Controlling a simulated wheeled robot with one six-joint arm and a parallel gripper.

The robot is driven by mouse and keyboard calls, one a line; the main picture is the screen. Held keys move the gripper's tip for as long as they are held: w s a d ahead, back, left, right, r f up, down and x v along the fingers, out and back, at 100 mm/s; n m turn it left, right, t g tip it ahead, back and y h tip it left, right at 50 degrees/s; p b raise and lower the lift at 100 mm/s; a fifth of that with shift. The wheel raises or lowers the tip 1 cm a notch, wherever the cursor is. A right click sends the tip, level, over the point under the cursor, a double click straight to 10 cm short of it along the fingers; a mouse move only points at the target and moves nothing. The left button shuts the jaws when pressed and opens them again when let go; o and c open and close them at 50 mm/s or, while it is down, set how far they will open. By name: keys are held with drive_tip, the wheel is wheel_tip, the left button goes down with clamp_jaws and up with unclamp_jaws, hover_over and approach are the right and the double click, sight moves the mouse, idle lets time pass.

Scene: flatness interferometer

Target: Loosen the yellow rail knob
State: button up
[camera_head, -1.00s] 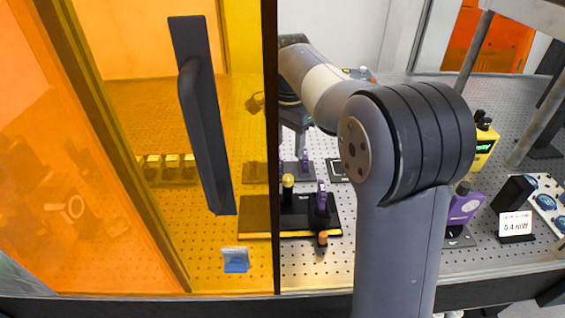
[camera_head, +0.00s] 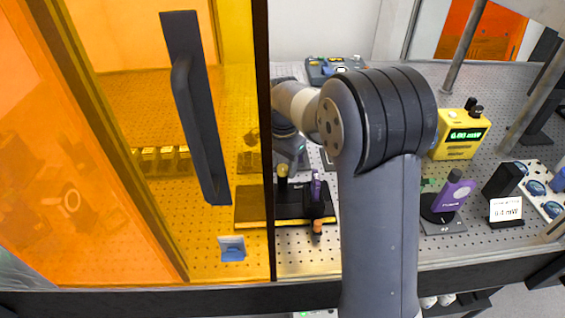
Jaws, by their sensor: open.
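The yellow knob (camera_head: 283,170) tops a dark post on the black rail base (camera_head: 256,217), just right of the enclosure's dark door edge. My gripper (camera_head: 291,162) is at the knob, close above and behind it in this view. Its fingers are small and partly hidden, so contact with the knob cannot be made out. The jaws are open. A purple mount (camera_head: 316,187) stands on the same base to the right of the knob, with an orange knob (camera_head: 317,226) at its front.
An amber door panel with a dark handle (camera_head: 196,110) stands left of my arm. To the right are a yellow power meter (camera_head: 460,134), a purple device (camera_head: 454,195) and a small display (camera_head: 506,211). Perforated breadboard is clear at the front (camera_head: 300,262).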

drive_tip(key=shift+c, duration=0.3)
drive_tip(key=c, duration=0.9)
drive_tip(key=shift+c, duration=0.2)
drive_tip(key=shift+n, duration=0.3)
drive_tip(key=n, duration=0.3)
drive_tip(key=n+p, duration=0.1)
drive_tip(key=n, duration=1.2)
drive_tip(key=shift+n, duration=0.3)
